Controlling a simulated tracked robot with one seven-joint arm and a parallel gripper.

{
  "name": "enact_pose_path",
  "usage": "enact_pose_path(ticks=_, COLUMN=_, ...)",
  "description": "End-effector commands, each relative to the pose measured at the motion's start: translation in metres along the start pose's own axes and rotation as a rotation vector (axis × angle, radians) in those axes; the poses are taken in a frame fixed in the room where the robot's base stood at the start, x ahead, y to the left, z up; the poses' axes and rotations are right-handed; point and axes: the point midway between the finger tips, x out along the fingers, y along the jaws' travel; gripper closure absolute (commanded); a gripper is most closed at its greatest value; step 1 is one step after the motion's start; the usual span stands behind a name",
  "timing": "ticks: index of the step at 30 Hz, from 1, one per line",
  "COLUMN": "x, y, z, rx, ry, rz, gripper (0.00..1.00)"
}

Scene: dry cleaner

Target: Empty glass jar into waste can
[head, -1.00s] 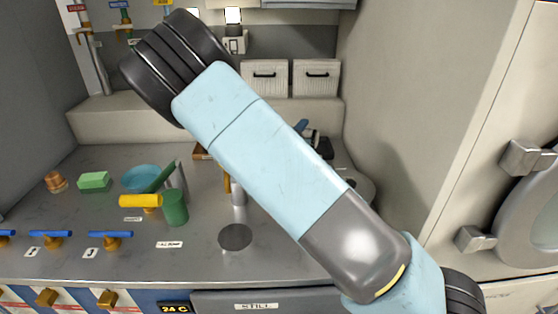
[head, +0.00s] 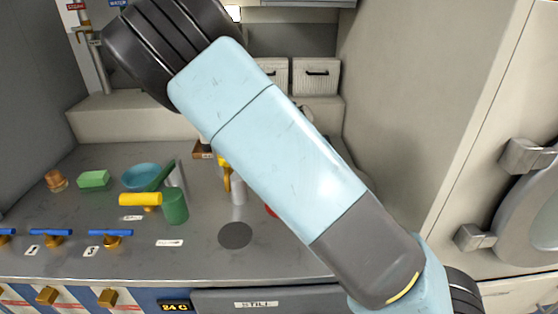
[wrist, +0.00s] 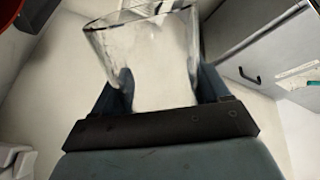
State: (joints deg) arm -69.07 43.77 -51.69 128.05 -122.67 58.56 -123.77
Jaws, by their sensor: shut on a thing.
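The clear glass jar (wrist: 150,55) is between the two fingers of my gripper (wrist: 163,85) in the wrist view, its rim toward the top of the picture. My gripper is shut on it. I cannot tell whether anything is inside the jar. In the head view my arm covers the jar and nearly all of the gripper. I cannot make out a waste can for certain. A red edge (head: 271,211) shows beside my arm in the head view, mostly hidden, and a red and dark rim (wrist: 22,14) shows at the wrist view's top left corner.
On the grey counter (head: 200,255) stand a green cup (head: 175,207), a blue bowl (head: 141,177), a green block (head: 94,179) and a small orange-brown item (head: 55,181). Blue-handled valves (head: 110,233) line the front left. White drawers (head: 316,76) are behind; a tall wall is right.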

Motion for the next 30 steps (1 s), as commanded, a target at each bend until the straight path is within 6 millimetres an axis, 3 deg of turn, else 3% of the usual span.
enact_pose_path(ticks=15, x=0.015, y=-0.102, z=-0.064, rx=-0.099, ry=-0.017, rz=-0.001, gripper=0.65)
enact_pose_path(ticks=18, x=0.017, y=-0.115, z=-0.064, rx=-0.191, ry=-0.031, rz=-0.002, gripper=0.65)
enact_pose_path(ticks=22, x=0.019, y=-0.125, z=-0.061, rx=-0.316, ry=-0.048, rz=0.000, gripper=0.65)
enact_pose_path(ticks=30, x=0.018, y=-0.122, z=-0.063, rx=-0.285, ry=-0.043, rz=0.000, gripper=0.65)
